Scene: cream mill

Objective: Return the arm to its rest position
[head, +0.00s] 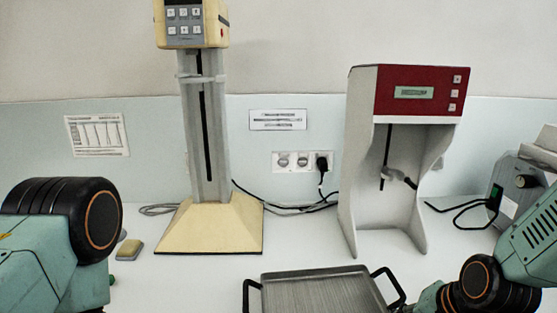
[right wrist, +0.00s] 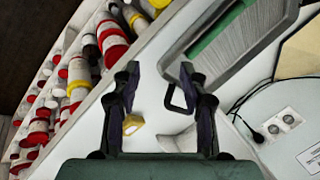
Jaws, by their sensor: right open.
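My right arm (head: 490,284) comes in at the lower right of the head view, next to the metal tray's right handle. Its gripper is outside that view. In the right wrist view my right gripper (right wrist: 159,69) has its two dark fingers spread apart with nothing between them. My left arm (head: 60,245) fills the lower left of the head view, and its gripper is not seen. The grey tray (head: 315,272) with black handles lies on the white bench. In the right wrist view, a black handle shows beyond the fingers.
A cream-based column device (head: 208,228) and a red-and-white stand (head: 418,90) stand at the back. A grey box (head: 520,190) is at the right. A small yellow-grey block (head: 129,250) lies left. Several red-and-white containers (right wrist: 112,42) line the right wrist view's left side.

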